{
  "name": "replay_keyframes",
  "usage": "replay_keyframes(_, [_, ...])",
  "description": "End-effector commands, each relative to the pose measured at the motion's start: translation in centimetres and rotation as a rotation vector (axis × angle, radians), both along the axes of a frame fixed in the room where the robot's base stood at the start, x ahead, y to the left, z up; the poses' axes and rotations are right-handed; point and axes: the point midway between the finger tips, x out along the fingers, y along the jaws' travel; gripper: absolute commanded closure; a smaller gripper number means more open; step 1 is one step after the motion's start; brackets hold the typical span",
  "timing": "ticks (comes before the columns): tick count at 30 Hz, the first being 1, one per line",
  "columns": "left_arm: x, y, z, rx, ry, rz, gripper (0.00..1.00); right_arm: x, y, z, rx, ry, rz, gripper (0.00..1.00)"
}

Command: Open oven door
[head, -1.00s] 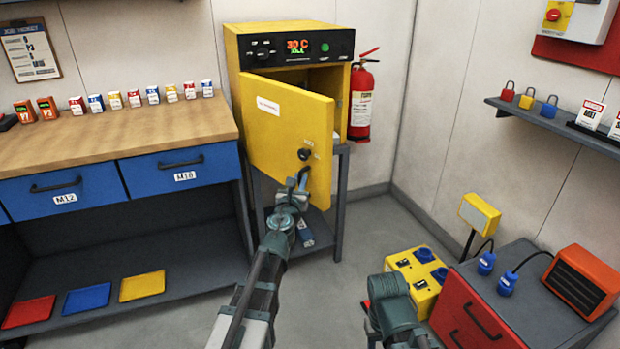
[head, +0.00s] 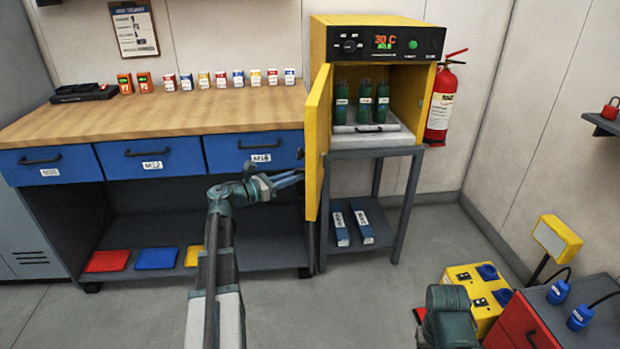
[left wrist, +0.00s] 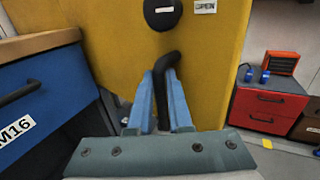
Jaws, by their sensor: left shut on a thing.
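The yellow oven (head: 418,95) stands on a grey stand, its display reading 30 C. Its door (head: 318,145) is swung wide open to the left and shows nearly edge-on. Inside, several dark green cylinders (head: 363,103) stand upright on a light tray. My left gripper (head: 296,180) is at the front face of the door, low down. In the left wrist view, its blue fingers (left wrist: 167,95) are shut on the black door handle (left wrist: 168,62), below a round black knob. My right arm shows at the bottom right, but its gripper is not visible.
A wooden workbench (head: 190,112) with blue drawers stands left of the door, close to it. A red fire extinguisher (head: 443,100) hangs right of the oven. A yellow socket box (head: 478,295) is at lower right. The floor before the oven is clear.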

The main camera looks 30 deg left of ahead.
Motion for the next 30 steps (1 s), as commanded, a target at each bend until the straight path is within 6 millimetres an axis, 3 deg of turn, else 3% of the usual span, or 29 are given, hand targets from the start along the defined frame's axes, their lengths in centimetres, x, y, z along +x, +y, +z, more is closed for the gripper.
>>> replay_keyframes(1, [0.67, 1.05, -0.03, 0.0, 0.001, 0.001, 1.0, 0.0, 0.0, -0.01, 0.0, 0.0, 0.0, 0.5])
replay_keyframes(4, [0.48, 1.49, -0.03, 0.0, 0.001, -0.016, 1.0, 0.0, 0.0, -0.01, 0.0, 0.0, 0.0, 0.5])
replay_keyframes(19, [0.27, 1.54, -0.06, 0.001, 0.002, -0.034, 1.0, 0.0, 0.0, -0.02, 0.0, 0.0, 0.0, 0.5])
replay_keyframes(20, [0.27, 1.54, -0.06, 0.001, 0.002, -0.033, 0.77, 0.0, 0.0, -0.02, 0.0, 0.0, 0.0, 0.5])
replay_keyframes(24, [0.14, 1.43, -0.08, 0.002, 0.002, -0.036, 0.53, 0.0, 0.0, -0.02, 0.0, 0.0, 0.0, 0.5])
replay_keyframes(30, [-0.08, 1.25, -0.12, 0.003, 0.003, -0.039, 0.53, 0.0, 0.0, -0.03, 0.0, 0.0, 0.0, 0.5])
